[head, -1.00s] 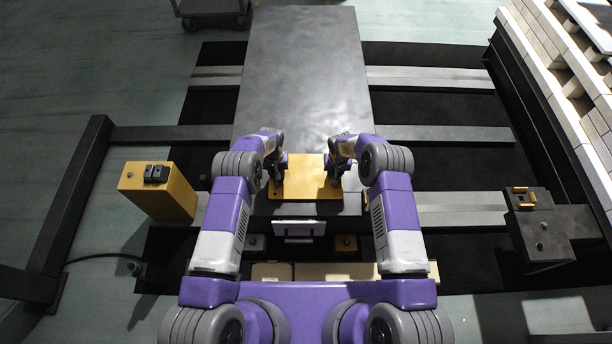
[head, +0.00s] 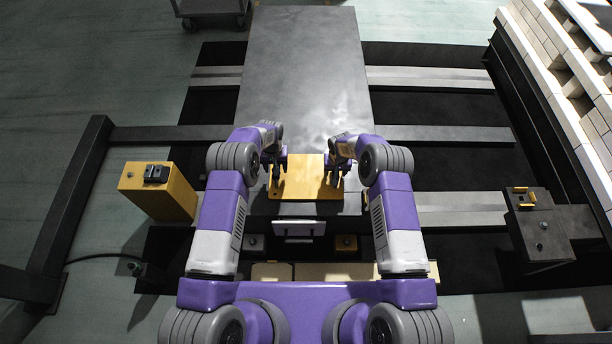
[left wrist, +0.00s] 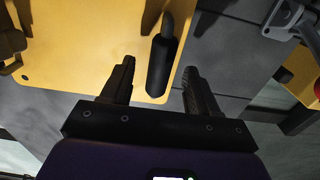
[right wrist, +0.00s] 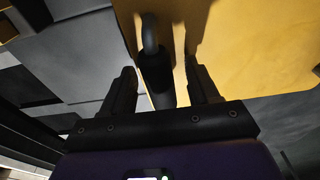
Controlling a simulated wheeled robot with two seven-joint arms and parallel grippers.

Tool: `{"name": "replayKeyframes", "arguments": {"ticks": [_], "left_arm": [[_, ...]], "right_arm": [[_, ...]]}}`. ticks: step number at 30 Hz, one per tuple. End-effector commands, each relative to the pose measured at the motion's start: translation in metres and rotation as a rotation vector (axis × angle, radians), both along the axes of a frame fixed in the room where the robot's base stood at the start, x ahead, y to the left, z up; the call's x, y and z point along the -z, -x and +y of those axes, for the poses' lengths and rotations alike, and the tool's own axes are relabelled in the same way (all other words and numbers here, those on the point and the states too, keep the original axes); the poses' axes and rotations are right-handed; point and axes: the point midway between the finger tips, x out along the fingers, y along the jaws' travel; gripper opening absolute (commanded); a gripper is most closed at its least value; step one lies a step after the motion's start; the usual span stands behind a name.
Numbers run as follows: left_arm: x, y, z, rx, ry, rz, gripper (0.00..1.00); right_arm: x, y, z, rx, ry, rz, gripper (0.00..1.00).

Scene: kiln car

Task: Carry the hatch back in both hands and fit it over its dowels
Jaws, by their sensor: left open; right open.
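The hatch is a flat yellow plate (head: 306,178) lying at the near end of a long dark grey slab. It carries two dark upright handles. My left gripper (head: 277,172) is open over the plate's left part; in the left wrist view one handle (left wrist: 162,62) stands between its spread fingers (left wrist: 157,75), with gaps visible. My right gripper (head: 334,174) is open over the right part; in the right wrist view the other handle (right wrist: 156,68) sits between its fingers (right wrist: 160,85), nearer the left one. I cannot make out any dowels.
The dark slab (head: 303,75) stretches away behind the hatch. A small pale panel (head: 298,228) is just in front. A yellow box with a black top piece (head: 158,173) stands at left, a dark post with yellow blocks (head: 540,220) at right. Stacked pale bricks (head: 575,90) rise at far right.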

Motion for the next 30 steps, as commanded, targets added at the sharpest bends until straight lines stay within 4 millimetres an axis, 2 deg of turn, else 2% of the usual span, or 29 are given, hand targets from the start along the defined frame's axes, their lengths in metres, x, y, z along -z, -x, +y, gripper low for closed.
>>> {"name": "replayKeyframes", "arguments": {"ticks": [1,6,12,17,20,30], "left_arm": [[-0.014,-0.002,0.000,0.000,0.000,-0.004,0.60],[-0.050,-0.001,0.000,0.000,0.000,-0.004,0.60],[-0.076,0.000,0.000,0.000,0.000,-0.001,0.60],[-0.083,0.000,0.000,-0.001,0.000,0.000,0.60],[-0.083,0.000,0.000,0.000,0.000,0.000,0.60],[-0.083,0.000,0.000,0.000,0.000,0.000,0.60]], "right_arm": [[0.000,0.000,0.000,0.000,0.000,0.000,0.60],[0.000,0.000,0.000,0.000,0.000,0.000,0.60],[0.000,0.000,0.000,0.000,0.000,0.000,0.60],[-0.004,0.000,0.000,0.000,0.000,-0.001,0.60],[-0.015,0.001,0.000,0.000,0.000,-0.002,0.60],[-0.082,0.009,0.000,0.001,0.000,-0.003,0.60]]}}
